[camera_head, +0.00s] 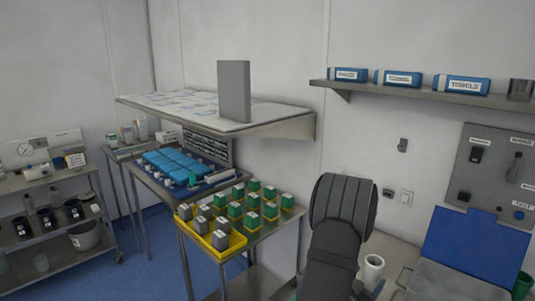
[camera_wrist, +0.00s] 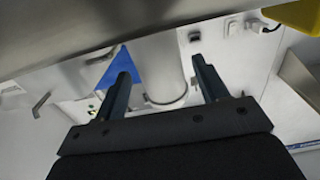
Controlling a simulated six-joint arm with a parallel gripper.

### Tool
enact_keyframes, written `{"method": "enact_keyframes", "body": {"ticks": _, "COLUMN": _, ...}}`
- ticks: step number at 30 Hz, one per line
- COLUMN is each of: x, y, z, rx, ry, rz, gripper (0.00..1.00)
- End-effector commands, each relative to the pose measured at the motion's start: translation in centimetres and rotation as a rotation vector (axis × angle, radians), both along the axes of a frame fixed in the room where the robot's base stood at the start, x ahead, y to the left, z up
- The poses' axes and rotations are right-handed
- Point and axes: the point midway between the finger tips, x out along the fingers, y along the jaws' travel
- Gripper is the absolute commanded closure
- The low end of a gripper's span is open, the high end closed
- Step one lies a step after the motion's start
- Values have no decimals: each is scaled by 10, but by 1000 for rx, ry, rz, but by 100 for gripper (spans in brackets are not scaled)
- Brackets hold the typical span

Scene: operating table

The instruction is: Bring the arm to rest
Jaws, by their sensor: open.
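My gripper (camera_wrist: 161,68) is open in the wrist view, its two dark fingers apart with nothing held between them. Behind the fingers are a white cylindrical shape (camera_wrist: 160,60) and a blue panel (camera_wrist: 120,66), seen at a distance. In the head view my dark grey arm (camera_head: 340,215) rises at the lower middle, right of the small table with the yellow tray. The gripper itself cannot be made out there.
A yellow tray (camera_head: 202,252) with grey-topped items stands beside several green blocks (camera_head: 262,212) on a metal table. A wall shelf (camera_head: 290,128) overhangs it with a grey upright box (camera_head: 234,90). A grey surface (camera_wrist: 120,22) crosses the top of the wrist view.

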Motion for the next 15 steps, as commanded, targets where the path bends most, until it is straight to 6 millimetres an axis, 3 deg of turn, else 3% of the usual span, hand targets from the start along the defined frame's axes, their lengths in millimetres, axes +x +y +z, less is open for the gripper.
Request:
{"method": "enact_keyframes", "body": {"ticks": 10, "x": 3, "y": -3, "z": -3, "rx": 0, "ry": 0, "rz": -1, "gripper": 33}}
{"method": "enact_keyframes", "body": {"ticks": 15, "x": 14, "y": -15, "z": -15, "rx": 0, "ry": 0, "rz": -2, "gripper": 33}}
